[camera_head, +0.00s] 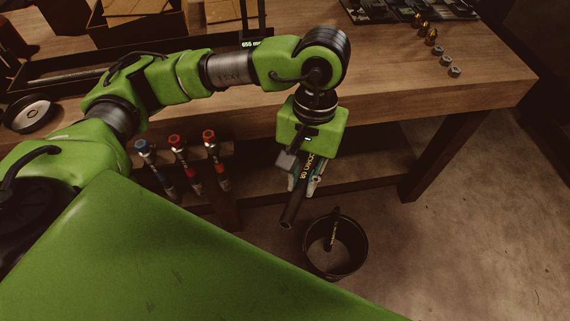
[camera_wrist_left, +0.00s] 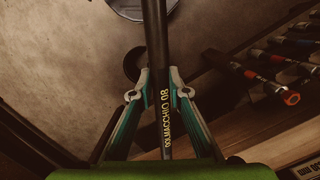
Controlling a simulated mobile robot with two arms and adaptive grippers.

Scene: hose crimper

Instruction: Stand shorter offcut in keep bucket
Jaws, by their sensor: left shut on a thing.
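My left gripper (camera_head: 303,186) is shut on a black hose offcut (camera_head: 293,208) with yellow lettering. The offcut is tilted, its lower end pointing down and left in the head view. In the left wrist view the offcut (camera_wrist_left: 156,50) runs between the two fingers (camera_wrist_left: 160,92). A dark round bucket (camera_head: 364,250) stands on the floor, below and right of the gripper in the head view. A thin dark piece with yellow marks (camera_head: 333,236) shows inside the bucket. The offcut is outside the bucket's rim in the picture. My right gripper is not in view.
The wooden workbench (camera_head: 390,93) lies behind, with its leg (camera_head: 428,170) right of the bucket. Several brass and steel fittings (camera_head: 446,61) lie on its top. Three hoses with red and blue ends (camera_head: 179,143) stand left of the gripper. Floor right of the bucket is clear.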

